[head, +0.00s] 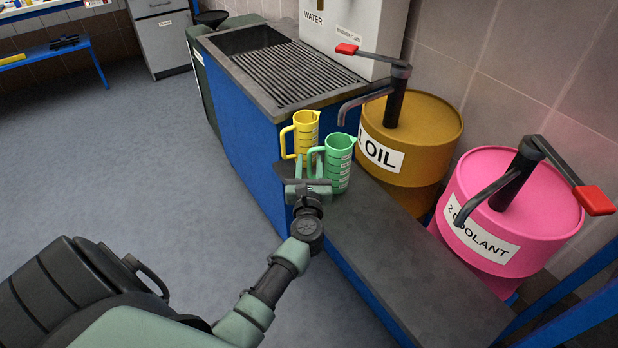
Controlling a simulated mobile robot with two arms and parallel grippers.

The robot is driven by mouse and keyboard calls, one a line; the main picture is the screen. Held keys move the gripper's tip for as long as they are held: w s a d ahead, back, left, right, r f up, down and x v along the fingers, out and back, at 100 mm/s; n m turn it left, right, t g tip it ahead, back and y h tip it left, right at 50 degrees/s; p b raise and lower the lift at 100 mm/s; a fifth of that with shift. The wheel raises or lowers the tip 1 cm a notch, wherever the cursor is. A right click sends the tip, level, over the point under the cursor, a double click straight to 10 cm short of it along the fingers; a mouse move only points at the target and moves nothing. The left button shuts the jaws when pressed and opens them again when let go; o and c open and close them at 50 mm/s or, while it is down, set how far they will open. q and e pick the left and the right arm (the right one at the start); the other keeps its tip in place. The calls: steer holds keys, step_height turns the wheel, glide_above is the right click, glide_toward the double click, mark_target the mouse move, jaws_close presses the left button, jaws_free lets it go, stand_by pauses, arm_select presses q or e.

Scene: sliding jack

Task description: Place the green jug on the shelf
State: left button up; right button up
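The green jug (341,152) stands upright on a low dark ledge (400,258) beside the blue sink cabinet. Its handle faces left, towards my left gripper (309,168). My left gripper is at the handle with its two fingers apart; I cannot tell whether they touch it. The gripper partly covers the jug's lower left side. A yellow jug (306,130) stands just behind and to the left of the green one. I cannot tell whether the low ledge is the shelf meant. My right gripper is not in view.
An orange oil drum (420,130) and a pink coolant drum (515,215), each with a pump and red-ended lever, stand behind the ledge. The sink cabinet (240,120) has a ribbed top and a white water tank (365,25). The ledge's front part and the left floor are clear.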

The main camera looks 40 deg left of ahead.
arm_select(q)
steer(key=v, duration=0.7)
steer(key=shift+s+d+b, duration=0.15)
steer(key=shift+s+b, duration=0.1)
steer(key=shift+b, duration=0.05)
